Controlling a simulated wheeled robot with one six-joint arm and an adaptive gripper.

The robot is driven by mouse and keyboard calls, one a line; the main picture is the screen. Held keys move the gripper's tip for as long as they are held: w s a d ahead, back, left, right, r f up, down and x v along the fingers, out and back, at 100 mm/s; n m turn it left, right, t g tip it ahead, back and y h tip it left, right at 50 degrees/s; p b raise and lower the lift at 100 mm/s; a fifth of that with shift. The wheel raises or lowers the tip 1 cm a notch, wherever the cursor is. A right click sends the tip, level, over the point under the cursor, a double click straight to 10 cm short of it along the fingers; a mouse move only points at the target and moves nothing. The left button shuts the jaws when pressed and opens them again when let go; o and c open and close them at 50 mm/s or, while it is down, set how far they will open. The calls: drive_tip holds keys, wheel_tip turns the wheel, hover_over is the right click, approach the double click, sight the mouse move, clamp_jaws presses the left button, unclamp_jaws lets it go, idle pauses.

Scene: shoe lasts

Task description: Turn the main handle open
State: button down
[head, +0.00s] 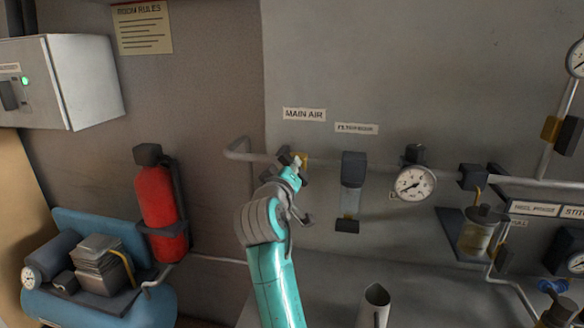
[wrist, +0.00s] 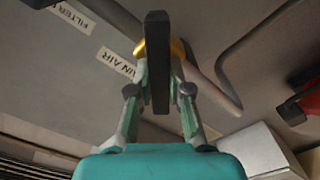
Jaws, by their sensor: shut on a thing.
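The main handle (wrist: 157,32) is a dark flat bar in the wrist view, running lengthwise between my fingers. A yellow valve body (head: 303,159) sits on the grey pipe below the MAIN AIR label (head: 304,114); its yellow also shows behind the handle in the wrist view (wrist: 177,48). My gripper (head: 293,171) is at this valve, and in the wrist view its two fingers (wrist: 158,80) close on the bar from both sides. In the head view my gripper and arm hide most of the handle.
A filter (head: 352,172) and a pressure gauge (head: 414,184) are on the wall right of the valve. A red extinguisher (head: 158,200) and a blue compressor (head: 130,306) stand left. A grey open-topped holder (head: 374,305) is below right. The wall above the pipe is mostly clear.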

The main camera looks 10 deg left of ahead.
drive_tip(key=n, duration=0.4)
drive_tip(key=shift+a+f+n, duration=0.15)
drive_tip(key=shift+f+n, duration=0.05)
drive_tip(key=shift+n, duration=0.1)
drive_tip(key=n, duration=0.4)
drive_tip(key=shift+f+n, duration=0.2)
drive_tip(key=shift+n, duration=0.1)
drive_tip(key=c, duration=1.1)
unclamp_jaws()
drive_tip(key=s, duration=1.2)
drive_tip(key=shift+a, duration=0.2)
